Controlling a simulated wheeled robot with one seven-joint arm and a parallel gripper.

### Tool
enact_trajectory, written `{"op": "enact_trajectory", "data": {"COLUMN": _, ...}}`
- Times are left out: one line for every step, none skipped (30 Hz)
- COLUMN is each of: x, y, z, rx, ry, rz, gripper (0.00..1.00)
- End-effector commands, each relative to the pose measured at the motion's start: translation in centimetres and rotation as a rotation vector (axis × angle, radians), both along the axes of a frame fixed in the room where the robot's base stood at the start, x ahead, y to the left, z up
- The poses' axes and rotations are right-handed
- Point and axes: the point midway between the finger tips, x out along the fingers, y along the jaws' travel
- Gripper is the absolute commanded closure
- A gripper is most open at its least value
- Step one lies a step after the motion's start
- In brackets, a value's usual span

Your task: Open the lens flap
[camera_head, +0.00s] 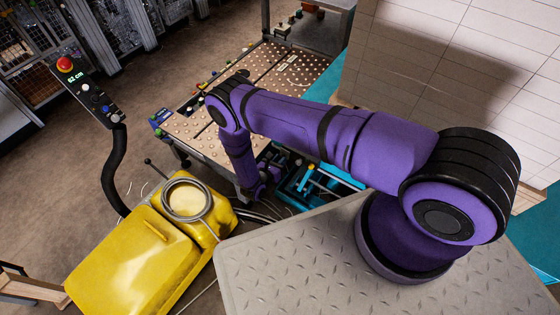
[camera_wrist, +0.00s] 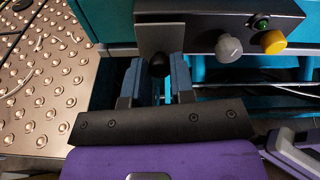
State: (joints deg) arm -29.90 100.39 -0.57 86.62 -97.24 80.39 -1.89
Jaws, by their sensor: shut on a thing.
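A small grey plate, which looks like the lens flap (camera_wrist: 158,37), hangs upright at the left end of a black panel in the wrist view. A round black knob (camera_wrist: 158,66) sits at its lower edge. My gripper (camera_wrist: 157,72) has one blue-tipped finger on each side of the knob and is shut on it. The flap appears closed and flat, though what lies behind it is hidden. In the head view, my arm covers most of this spot, and the fingers cannot be made out.
Right of the flap, the panel (camera_wrist: 205,20) carries a green button (camera_wrist: 262,22), a grey knob (camera_wrist: 229,47) and a yellow knob (camera_wrist: 273,41). A studded table (camera_head: 190,130) stands left of the teal machine (camera_head: 345,178). A yellow case (camera_head: 130,262) and white stacked blocks (camera_head: 440,70) are nearby.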

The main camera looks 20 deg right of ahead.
Motion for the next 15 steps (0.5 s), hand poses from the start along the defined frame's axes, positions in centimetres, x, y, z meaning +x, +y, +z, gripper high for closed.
{"op": "enact_trajectory", "data": {"x": 0.0, "y": 0.2, "z": 0.4, "rx": 0.032, "ry": 0.022, "rz": 0.002, "gripper": 1.0}}
{"op": "enact_trajectory", "data": {"x": 0.0, "y": 0.3, "z": 0.5, "rx": 0.053, "ry": 0.037, "rz": 0.002, "gripper": 1.0}}
{"op": "enact_trajectory", "data": {"x": -0.1, "y": 0.4, "z": 0.7, "rx": 0.081, "ry": 0.057, "rz": 0.001, "gripper": 1.0}}
{"op": "enact_trajectory", "data": {"x": -0.1, "y": 0.4, "z": 0.8, "rx": 0.104, "ry": 0.074, "rz": 0.001, "gripper": 1.0}}
{"op": "enact_trajectory", "data": {"x": -0.2, "y": 0.4, "z": 1.0, "rx": 0.127, "ry": 0.091, "rz": 0.0, "gripper": 1.0}}
{"op": "enact_trajectory", "data": {"x": -0.2, "y": 0.5, "z": 1.2, "rx": 0.157, "ry": 0.113, "rz": 0.0, "gripper": 1.0}}
{"op": "enact_trajectory", "data": {"x": -0.2, "y": 0.6, "z": 1.3, "rx": 0.182, "ry": 0.129, "rz": 0.001, "gripper": 1.0}}
{"op": "enact_trajectory", "data": {"x": -0.3, "y": 0.6, "z": 1.5, "rx": 0.204, "ry": 0.147, "rz": 0.001, "gripper": 1.0}}
{"op": "enact_trajectory", "data": {"x": -0.3, "y": 0.6, "z": 1.7, "rx": 0.235, "ry": 0.169, "rz": 0.0, "gripper": 1.0}}
{"op": "enact_trajectory", "data": {"x": -0.3, "y": 0.6, "z": 1.8, "rx": 0.258, "ry": 0.186, "rz": 0.0, "gripper": 1.0}}
{"op": "enact_trajectory", "data": {"x": -0.3, "y": 0.6, "z": 2.0, "rx": 0.281, "ry": 0.203, "rz": -0.001, "gripper": 1.0}}
{"op": "enact_trajectory", "data": {"x": -0.4, "y": 0.6, "z": 2.2, "rx": 0.312, "ry": 0.225, "rz": -0.002, "gripper": 1.0}}
{"op": "enact_trajectory", "data": {"x": -0.4, "y": 0.6, "z": 2.3, "rx": 0.336, "ry": 0.242, "rz": -0.001, "gripper": 1.0}}
{"op": "enact_trajectory", "data": {"x": -0.4, "y": 0.7, "z": 2.5, "rx": 0.358, "ry": 0.258, "rz": -0.001, "gripper": 1.0}}
{"op": "enact_trajectory", "data": {"x": -0.4, "y": 0.7, "z": 2.7, "rx": 0.39, "ry": 0.281, "rz": -0.002, "gripper": 1.0}}
